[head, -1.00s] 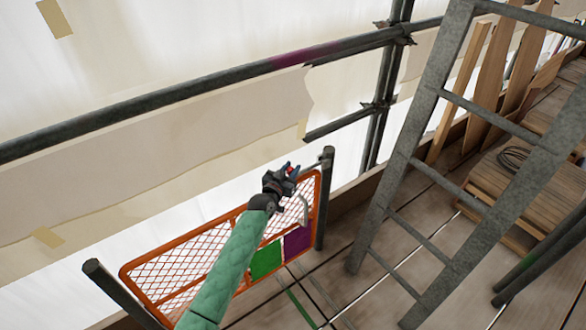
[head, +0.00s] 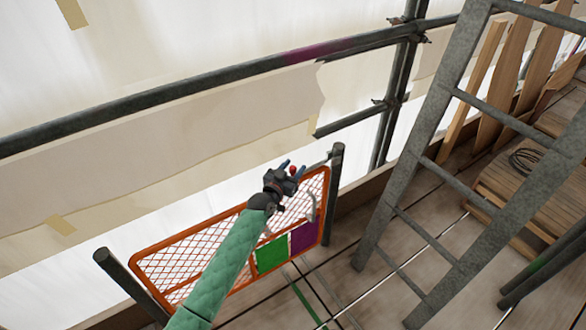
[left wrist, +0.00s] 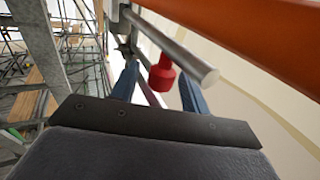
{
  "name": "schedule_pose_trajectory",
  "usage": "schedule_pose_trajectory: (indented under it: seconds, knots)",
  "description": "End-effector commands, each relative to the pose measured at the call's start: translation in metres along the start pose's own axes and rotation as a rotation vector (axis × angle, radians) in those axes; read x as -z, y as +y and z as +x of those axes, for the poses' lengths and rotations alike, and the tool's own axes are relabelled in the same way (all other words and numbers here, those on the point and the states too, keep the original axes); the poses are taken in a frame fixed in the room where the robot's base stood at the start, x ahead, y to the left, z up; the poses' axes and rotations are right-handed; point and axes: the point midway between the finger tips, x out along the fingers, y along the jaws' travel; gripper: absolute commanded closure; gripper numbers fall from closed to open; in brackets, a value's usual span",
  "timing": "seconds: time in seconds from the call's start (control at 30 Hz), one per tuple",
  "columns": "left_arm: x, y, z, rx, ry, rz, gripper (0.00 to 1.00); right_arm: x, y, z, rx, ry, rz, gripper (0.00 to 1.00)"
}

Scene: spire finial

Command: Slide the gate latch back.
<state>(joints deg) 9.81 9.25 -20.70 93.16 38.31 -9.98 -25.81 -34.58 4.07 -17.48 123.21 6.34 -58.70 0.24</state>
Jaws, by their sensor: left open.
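The gate is an orange frame (head: 190,232) with white-backed mesh and a green panel (head: 271,254) and purple panel (head: 305,236). Its latch has a red knob (head: 293,170) near the gate's upper right corner. In the left wrist view the red knob (left wrist: 162,78) hangs from a round grey bolt (left wrist: 178,48). My left gripper (head: 285,171) is open at the latch. Its two blue fingers (left wrist: 160,78) stand on either side of the knob, with gaps visible. How far the bolt reaches toward the post is unclear. My right gripper is not in view.
A dark post (head: 335,180) stands at the gate's right end and another (head: 128,285) at its left. A dark guard rail (head: 180,107) runs above. A grey ladder (head: 425,165) leans to the right, with timber boards (head: 520,80) behind it.

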Motion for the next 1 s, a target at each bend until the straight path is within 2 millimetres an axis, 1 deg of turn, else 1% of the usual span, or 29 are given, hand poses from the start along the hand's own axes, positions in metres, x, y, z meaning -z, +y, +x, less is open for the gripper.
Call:
schedule_pose_trajectory:
  seconds: [0.17,0.4,0.5,0.67,1.0]
  knots:
    - [-0.002,0.0,-0.021,0.0,-0.002,-0.001,0.54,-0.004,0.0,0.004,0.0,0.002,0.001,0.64]
    - [-0.002,0.0,-0.057,0.0,-0.002,0.0,0.54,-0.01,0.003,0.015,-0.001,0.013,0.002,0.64]
    - [-0.002,0.0,-0.067,0.0,-0.002,0.0,0.54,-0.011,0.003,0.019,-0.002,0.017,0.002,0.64]
    - [-0.001,0.0,-0.075,0.0,-0.001,0.0,0.54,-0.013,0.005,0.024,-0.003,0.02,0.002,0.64]
    - [-0.001,0.0,-0.076,0.0,-0.001,0.0,0.54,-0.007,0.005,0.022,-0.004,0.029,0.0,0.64]
